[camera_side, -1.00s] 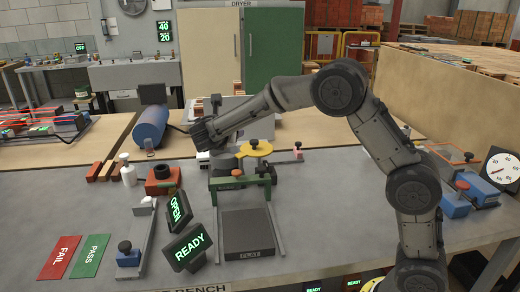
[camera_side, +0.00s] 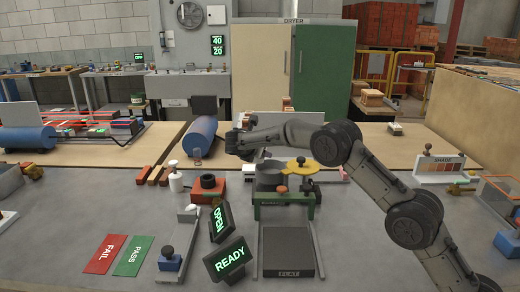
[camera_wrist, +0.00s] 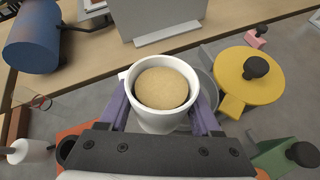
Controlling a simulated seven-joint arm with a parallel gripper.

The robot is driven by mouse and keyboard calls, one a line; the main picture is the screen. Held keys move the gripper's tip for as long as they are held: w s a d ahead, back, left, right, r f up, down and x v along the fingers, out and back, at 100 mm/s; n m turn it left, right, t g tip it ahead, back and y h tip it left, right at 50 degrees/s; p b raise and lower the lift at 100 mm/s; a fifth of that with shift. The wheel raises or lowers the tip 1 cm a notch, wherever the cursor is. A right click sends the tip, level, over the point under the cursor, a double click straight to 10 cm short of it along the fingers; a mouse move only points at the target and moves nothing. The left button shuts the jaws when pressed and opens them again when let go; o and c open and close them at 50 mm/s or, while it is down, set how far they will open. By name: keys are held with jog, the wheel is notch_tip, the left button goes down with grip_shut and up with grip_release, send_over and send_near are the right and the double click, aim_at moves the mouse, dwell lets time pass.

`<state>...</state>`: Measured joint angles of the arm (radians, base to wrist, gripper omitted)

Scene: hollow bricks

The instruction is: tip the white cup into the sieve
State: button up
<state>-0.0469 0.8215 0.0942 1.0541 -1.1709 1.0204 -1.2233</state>
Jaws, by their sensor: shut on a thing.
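The white cup (camera_wrist: 134,92) is upright between the two purple fingers of my gripper (camera_side: 238,146), which is shut on it. The cup holds a tan, grainy material with a domed top, seen from above in the wrist view. I cannot make out the cup clearly in the side view. A round grey vessel, which looks like the sieve (camera_side: 268,178), sits at the green stand. Its grey rim (camera_wrist: 209,83) shows just right of the cup in the wrist view, partly hidden by it. My gripper is above and left of it in the side view.
A yellow disc with a black knob (camera_wrist: 247,78) is close on the right. A green stand (camera_side: 284,198) is below. A blue roller (camera_side: 199,137) and an orange block with a dark ring (camera_side: 208,188) lie left. Lit OPEN (camera_side: 221,221) and READY (camera_side: 229,259) signs stand in front.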

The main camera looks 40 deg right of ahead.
jog(key=y, duration=0.1)
jog(key=f+m+y, duration=0.1)
jog(key=y, duration=0.1)
jog(key=shift+w+a, duration=0.1)
jog(key=shift+a, duration=0.2)
jog(key=y, duration=0.1)
jog(key=m+y, duration=0.1)
jog(key=y, duration=0.1)
jog(key=m+t+y, duration=0.1)
jog(key=shift+a+f+y, duration=0.2)
jog(key=shift+a+y, duration=0.05)
jog(key=shift+y, duration=0.15)
jog(key=y, duration=0.1)
jog(key=m+y, duration=0.1)
jog(key=r+t+y, duration=0.1)
jog(key=y, duration=0.1)
jog(key=shift+d+m, duration=0.25)
jog(key=shift+m, duration=0.15)
jog(key=shift+d+r+m+t+y, duration=0.2)
jog(key=shift+r+m+t+y, duration=0.2)
jog(key=shift+y, duration=0.5)
jog(key=shift+d+r+m+t+y, duration=0.25)
jog(key=shift+t+y, duration=0.25)
jog(key=shift+y, duration=0.4)
jog(key=shift+a, duration=0.1)
